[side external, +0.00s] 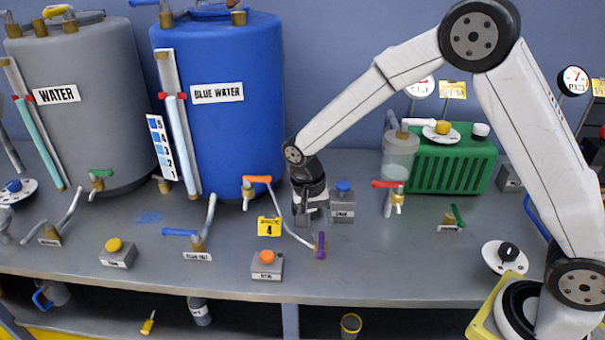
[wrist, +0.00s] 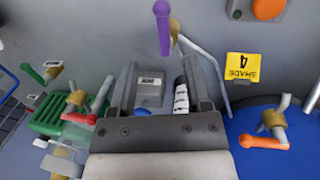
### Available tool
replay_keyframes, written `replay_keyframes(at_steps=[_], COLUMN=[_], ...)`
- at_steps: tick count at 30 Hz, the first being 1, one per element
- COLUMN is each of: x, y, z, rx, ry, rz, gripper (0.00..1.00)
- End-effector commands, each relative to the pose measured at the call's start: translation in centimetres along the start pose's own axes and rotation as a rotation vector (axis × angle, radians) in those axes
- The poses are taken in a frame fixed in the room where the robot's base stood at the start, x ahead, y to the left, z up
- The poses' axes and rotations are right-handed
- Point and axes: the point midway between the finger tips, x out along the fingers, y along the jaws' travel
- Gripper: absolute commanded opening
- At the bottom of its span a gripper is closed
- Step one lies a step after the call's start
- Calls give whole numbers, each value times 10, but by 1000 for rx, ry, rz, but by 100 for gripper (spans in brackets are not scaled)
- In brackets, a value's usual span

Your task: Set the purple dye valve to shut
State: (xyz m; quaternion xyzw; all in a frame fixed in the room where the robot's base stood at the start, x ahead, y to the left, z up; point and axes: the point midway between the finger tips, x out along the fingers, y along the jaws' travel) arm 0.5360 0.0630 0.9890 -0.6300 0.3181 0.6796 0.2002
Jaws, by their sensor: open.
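The purple valve handle (side external: 320,245) sits at the end of a thin bent pipe (side external: 291,228) on the bench, in front of the blue tank. In the wrist view the purple handle (wrist: 163,28) shows at the top, beyond the fingertips, beside a brass-coloured fitting (wrist: 174,30). My gripper (side external: 311,212) is open and low over the bench, behind and slightly left of the handle, apart from it. In the wrist view its two fingers (wrist: 157,75) reach up the picture, with no valve between them. The handle's exact setting cannot be told.
A grey button box with a blue button (side external: 343,188) stands close right of my gripper. The blue tank's orange-handled tap (side external: 257,180) and a yellow "4" tag (side external: 269,226) are to its left. An orange-button box (side external: 267,262) stands in front. A red-handled tap (side external: 388,185) is further right.

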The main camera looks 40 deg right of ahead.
Motion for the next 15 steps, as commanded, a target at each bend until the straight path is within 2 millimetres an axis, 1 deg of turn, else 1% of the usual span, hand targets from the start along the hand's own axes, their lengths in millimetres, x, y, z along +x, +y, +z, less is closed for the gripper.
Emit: replay_keyframes(at_steps=[4, 11, 15], x=[2, 4, 11], y=[-6, -6, -5], z=[-1, -1, -1], rx=[31, 33, 33], ry=[-2, -2, -3], rz=[15, 16, 18], gripper=[63, 63, 63])
